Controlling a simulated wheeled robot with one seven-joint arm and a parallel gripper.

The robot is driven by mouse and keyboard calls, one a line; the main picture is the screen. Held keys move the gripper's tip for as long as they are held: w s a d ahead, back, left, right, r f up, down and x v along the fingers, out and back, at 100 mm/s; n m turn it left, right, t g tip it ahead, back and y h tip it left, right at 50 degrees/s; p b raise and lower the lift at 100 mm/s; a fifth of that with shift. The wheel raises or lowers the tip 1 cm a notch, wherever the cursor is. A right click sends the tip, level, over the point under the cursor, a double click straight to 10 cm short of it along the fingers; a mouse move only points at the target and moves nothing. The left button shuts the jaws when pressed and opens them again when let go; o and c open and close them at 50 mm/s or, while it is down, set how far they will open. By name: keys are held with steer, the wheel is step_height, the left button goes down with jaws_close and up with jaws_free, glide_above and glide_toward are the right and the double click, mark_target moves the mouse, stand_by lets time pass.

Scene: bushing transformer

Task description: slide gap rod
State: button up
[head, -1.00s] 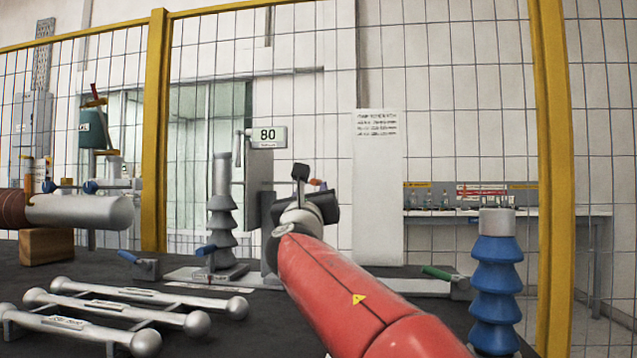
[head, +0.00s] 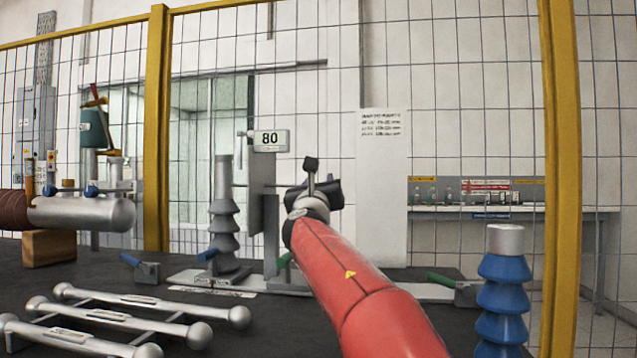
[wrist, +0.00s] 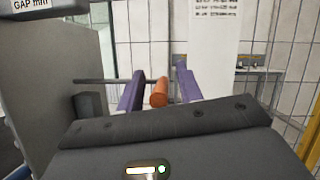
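The gap rod shows in the wrist view as a thin grey bar with an orange end piece (wrist: 159,93). My gripper (wrist: 159,72) has its two purple fingers apart, one on each side of the orange end, with a gap visible on both sides. I cannot tell how deep the end sits between them.
A grey ribbed bushing (head: 223,225) stands left of the plate. A blue ribbed bushing (head: 502,285) stands at the right front. Metal bars with ball ends (head: 140,318) lie at the left front. A yellow-framed mesh fence (head: 157,130) stands behind the bench.

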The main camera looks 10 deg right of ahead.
steer(key=shift+c, duration=0.2)
jaws_close()
steer(key=s+d+b, duration=0.3)
steer(key=d, duration=0.4)
steer(key=shift+o, duration=0.2)
jaws_free()
